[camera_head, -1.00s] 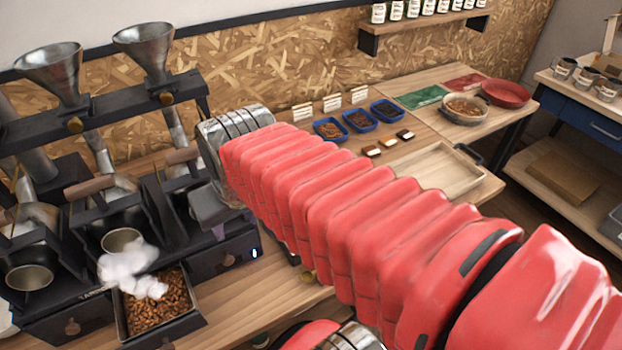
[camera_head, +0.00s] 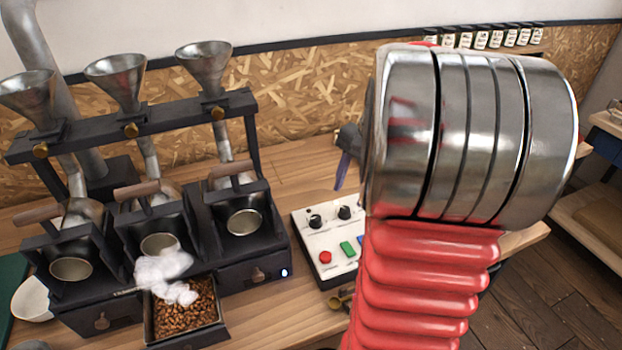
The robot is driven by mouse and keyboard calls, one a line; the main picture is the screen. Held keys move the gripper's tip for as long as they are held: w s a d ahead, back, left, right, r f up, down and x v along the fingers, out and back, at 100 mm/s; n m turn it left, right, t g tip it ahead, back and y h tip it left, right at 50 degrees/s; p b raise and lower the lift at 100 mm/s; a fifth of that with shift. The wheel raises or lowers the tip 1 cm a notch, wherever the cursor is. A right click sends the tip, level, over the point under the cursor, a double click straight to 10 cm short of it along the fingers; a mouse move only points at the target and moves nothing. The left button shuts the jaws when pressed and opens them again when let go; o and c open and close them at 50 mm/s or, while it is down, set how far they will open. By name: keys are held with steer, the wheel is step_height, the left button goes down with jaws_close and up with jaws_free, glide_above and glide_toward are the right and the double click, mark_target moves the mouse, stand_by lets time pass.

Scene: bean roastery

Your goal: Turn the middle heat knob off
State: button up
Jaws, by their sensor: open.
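A white control panel (camera_head: 325,250) lies on the wooden bench right of the roaster. It has two visible black knobs, a left one (camera_head: 315,221) and one to its right (camera_head: 344,212). My arm hides the panel's right part, so any further knob there is out of sight. I cannot tell the pointer settings. A red button (camera_head: 325,257) and a green one (camera_head: 347,249) sit below the knobs. My gripper (camera_head: 345,165) shows only in part, as dark finger pieces left of my metal wrist. It is open and appears above the panel, apart from the knobs.
The black roaster (camera_head: 170,235) with three funnels stands on the left. Its middle drawer (camera_head: 187,325) is pulled out, full of brown beans, with white smoke above. A brass handle (camera_head: 340,299) lies at the panel's front. Bench space behind the panel (camera_head: 295,165) is clear.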

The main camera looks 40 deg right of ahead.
mark_target(345, 209)
steer(key=w+d+r+m+t+y, duration=0.1)
steer(key=d+m+y, duration=0.1)
steer(key=d+m, duration=0.6)
steer(key=shift+d+m, duration=0.3)
steer(key=shift+m, duration=0.2)
steer(key=shift+w, duration=0.1)
steer(key=x, duration=1.4)
steer(key=shift+a+r, duration=0.1)
steer(key=shift+c, duration=0.4)
steer(key=c, duration=1)
